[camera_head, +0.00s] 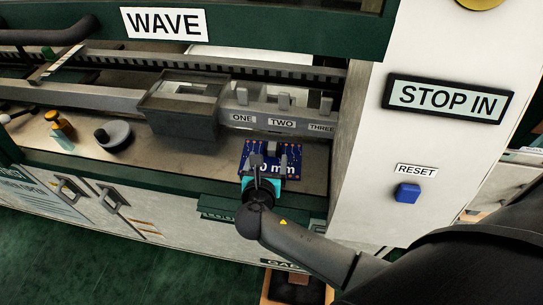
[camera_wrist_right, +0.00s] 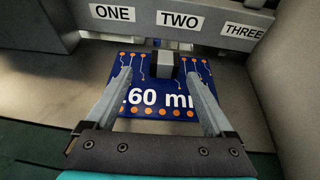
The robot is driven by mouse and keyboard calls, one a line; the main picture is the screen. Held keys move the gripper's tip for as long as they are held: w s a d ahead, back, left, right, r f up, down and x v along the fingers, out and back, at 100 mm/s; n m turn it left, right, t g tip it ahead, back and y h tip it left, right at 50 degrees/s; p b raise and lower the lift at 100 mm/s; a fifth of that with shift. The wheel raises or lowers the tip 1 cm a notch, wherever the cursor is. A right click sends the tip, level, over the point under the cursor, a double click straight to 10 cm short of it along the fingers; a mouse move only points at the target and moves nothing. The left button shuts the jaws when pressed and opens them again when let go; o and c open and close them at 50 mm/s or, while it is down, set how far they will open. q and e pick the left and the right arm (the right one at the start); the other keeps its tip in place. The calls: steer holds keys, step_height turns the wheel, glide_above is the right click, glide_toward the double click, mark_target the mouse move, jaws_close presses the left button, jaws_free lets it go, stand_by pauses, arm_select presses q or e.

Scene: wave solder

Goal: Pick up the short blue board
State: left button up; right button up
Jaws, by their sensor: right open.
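The short blue board (camera_head: 290,171) lies flat on the counter below the labels ONE, TWO and THREE. It has orange dots and white print, of which "60 mm" partly shows in the right wrist view (camera_wrist_right: 157,100). A small dark grey block with a pale face stands up on the board near its far edge (camera_wrist_right: 163,64). My right gripper (camera_head: 268,160) is over the board, its fingers apart. In the wrist view the open fingers (camera_wrist_right: 160,78) reach over the board on both sides of the block. I cannot tell whether they touch anything. My left gripper is not in view.
A grey open-topped box (camera_head: 183,108) stands left of the board. A dark round dish (camera_head: 113,135) and an orange-capped bottle (camera_head: 60,127) are farther left on the counter. A white post with a blue RESET button (camera_head: 407,192) rises on the right.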

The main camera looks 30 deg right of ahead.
mark_target(271, 152)
steer(key=x, duration=0.4)
steer(key=shift+w+d+r+b, duration=0.15)
steer(key=shift+w+d+b, duration=0.1)
steer(key=shift+d+b, duration=0.25)
jaws_close()
stand_by(0.4)
